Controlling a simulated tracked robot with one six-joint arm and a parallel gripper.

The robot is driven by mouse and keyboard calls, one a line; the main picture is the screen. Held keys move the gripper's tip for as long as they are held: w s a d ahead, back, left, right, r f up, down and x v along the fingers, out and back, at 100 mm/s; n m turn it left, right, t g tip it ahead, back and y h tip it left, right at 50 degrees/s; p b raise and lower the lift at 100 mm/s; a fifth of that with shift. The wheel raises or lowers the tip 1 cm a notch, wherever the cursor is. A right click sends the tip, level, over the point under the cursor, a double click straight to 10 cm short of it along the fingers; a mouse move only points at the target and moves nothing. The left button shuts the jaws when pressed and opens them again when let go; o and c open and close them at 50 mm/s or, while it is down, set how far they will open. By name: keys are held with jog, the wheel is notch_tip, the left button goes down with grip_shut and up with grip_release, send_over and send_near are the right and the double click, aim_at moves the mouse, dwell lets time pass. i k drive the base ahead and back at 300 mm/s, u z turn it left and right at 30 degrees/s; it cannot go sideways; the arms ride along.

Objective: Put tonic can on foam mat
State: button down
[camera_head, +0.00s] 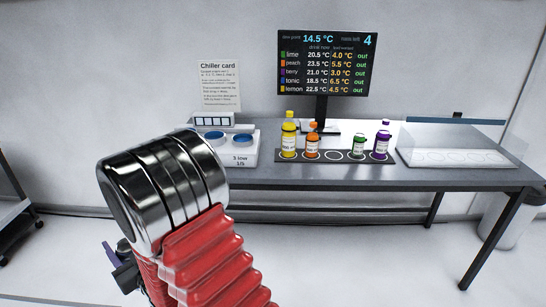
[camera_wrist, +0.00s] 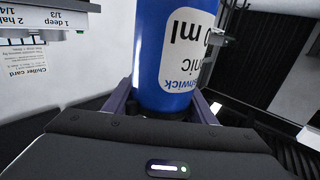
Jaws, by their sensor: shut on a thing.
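The tonic can (camera_wrist: 175,45) is blue with a white label, partly readable as "nic" and upside down in the wrist view. My gripper (camera_wrist: 163,106) is shut on it, with a purple finger on each side of its lower end. In the head view, part of my gripper (camera_head: 125,268) shows at the lower left behind my arm, and the can is hidden. A dark strip with white rings (camera_head: 335,159) lies on the table and bears several bottles; its middle ring is empty. I cannot tell whether this strip is the foam mat.
Yellow (camera_head: 289,138), orange (camera_head: 312,145), green (camera_head: 359,146) and purple (camera_head: 382,143) bottles stand on the strip. A white chiller (camera_head: 243,148) with blue wells is at left, a clear-covered tray (camera_head: 460,145) at right. A monitor (camera_head: 325,62) rises behind. The table's front (camera_head: 350,178) is clear.

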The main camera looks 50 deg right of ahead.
aim_at(333, 155)
jog(key=k, duration=1)
jog(key=u, duration=0.85)
jog(key=i, duration=0.1)
jog(key=z, duration=2.05)
jog(key=i, duration=1.2)
